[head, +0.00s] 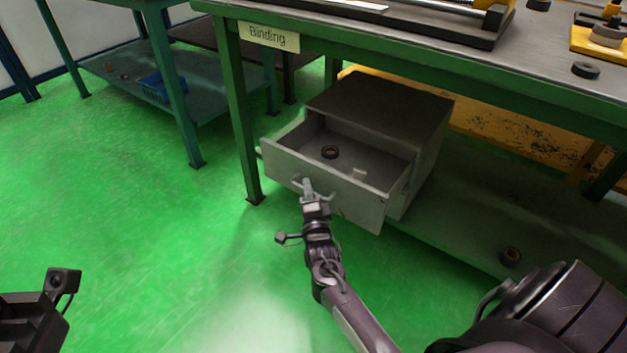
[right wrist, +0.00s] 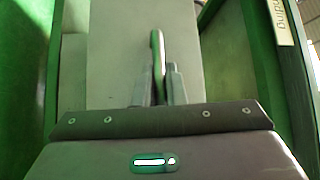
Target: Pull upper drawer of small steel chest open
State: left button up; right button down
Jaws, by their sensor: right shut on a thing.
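The small steel chest (head: 385,105) stands under the green workbench in the head view. Its upper drawer (head: 355,198) is pulled well out, and its inside shows. A dark ring (head: 329,152) and a small pale block (head: 359,174) lie in it. My right gripper (head: 309,188) is at the drawer front, shut on the drawer handle (head: 324,194). In the right wrist view the handle (right wrist: 157,55) stands between the two fingers (right wrist: 160,85). My left arm's end shows at the lower left corner of the head view, but its fingers are not visible.
The workbench (head: 235,110) with a "Binding" label (head: 268,36) stands over the chest. Its green leg is close to the drawer's left side. Another ring (head: 510,256) lies on the lower shelf at right. The green floor (head: 130,240) in front is clear.

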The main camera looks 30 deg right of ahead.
jog(key=a, duration=0.1)
jog(key=s+a, duration=0.1)
jog(key=shift+s+a+p, duration=0.1)
jog(key=shift+a+p, duration=0.2)
jog(key=shift+p, duration=0.05)
jog(key=shift+s+a, duration=0.1)
jog(key=shift+a, duration=0.25)
jog(key=c, duration=1.5)
grip_release()
